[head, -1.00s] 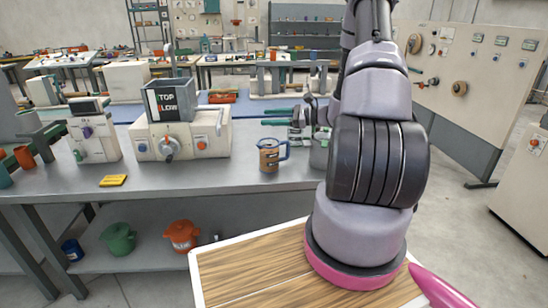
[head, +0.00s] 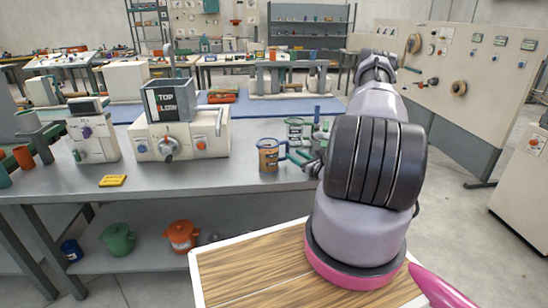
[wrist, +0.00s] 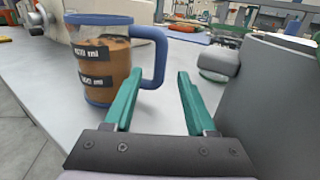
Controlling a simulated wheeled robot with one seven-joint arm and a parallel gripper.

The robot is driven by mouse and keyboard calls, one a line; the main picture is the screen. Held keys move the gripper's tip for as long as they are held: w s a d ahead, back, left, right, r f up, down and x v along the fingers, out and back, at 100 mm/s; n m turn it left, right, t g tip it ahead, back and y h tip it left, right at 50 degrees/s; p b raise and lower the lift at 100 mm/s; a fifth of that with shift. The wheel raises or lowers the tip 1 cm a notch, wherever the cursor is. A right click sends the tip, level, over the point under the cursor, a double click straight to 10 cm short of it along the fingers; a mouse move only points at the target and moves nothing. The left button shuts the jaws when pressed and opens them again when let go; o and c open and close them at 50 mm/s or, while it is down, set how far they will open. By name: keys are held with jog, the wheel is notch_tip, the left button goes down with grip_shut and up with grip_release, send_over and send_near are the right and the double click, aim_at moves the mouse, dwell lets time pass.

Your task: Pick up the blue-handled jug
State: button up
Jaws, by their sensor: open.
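The blue-handled jug (head: 268,158) stands upright on the grey bench near its front edge. It is clear with a blue rim and base, brown contents and dark ml labels. In the wrist view the jug (wrist: 105,68) is at the upper left, its blue handle (wrist: 160,52) on its right side. My gripper (wrist: 158,82) is open and empty, its two green fingers pointing at the handle. The handle appears just beyond and between the fingertips; I cannot tell whether they touch. In the head view my gripper (head: 297,157) is right of the jug, close to the handle.
A green-rimmed container (head: 295,130) stands behind my gripper. A large grey object (wrist: 268,110) is close on the right in the wrist view. A white machine (head: 190,135) stands left of the jug, and a yellow block (head: 113,180) lies farther left. The bench front between them is clear.

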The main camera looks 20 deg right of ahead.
aim_at(287, 150)
jog(key=x, duration=0.5)
jog(key=shift+w+a+r, duration=0.1)
jog(key=shift+w+r, duration=0.1)
jog(key=shift+w, duration=0.1)
grip_shut()
dwell(1.1)
